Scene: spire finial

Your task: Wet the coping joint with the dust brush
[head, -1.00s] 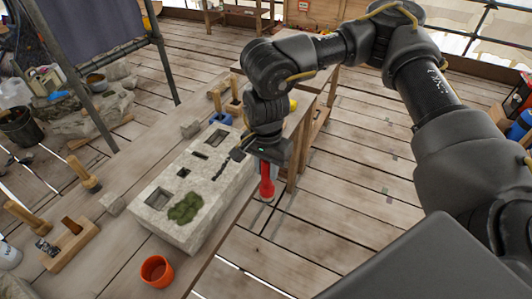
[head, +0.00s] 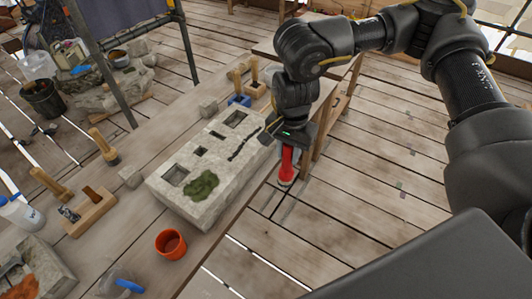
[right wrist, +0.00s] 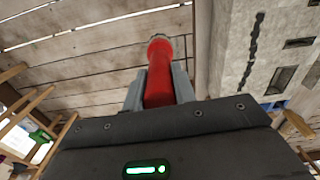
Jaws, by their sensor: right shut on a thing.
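The pale coping block (head: 215,150) lies on the wooden bench. It has several rectangular sockets, a green moss patch (head: 201,185) and a dark, jagged joint line (head: 243,144) near its right edge. My right gripper (head: 283,143) is shut on a red-handled tool (head: 287,168), which looks like the dust brush. It hangs roughly upright beyond the block's right edge, apart from it. In the right wrist view the red handle (right wrist: 159,82) sits between the fingers; its bristles are not clear. An orange cup (head: 171,244) stands near the bench front. My left gripper is not in view.
A wooden block with a tool (head: 92,211), mallets (head: 103,147) and a white bottle (head: 20,213) line the bench's left side. More tools and a blue object (head: 240,100) stand behind the coping block. Open plank floor (head: 350,215) lies to the right.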

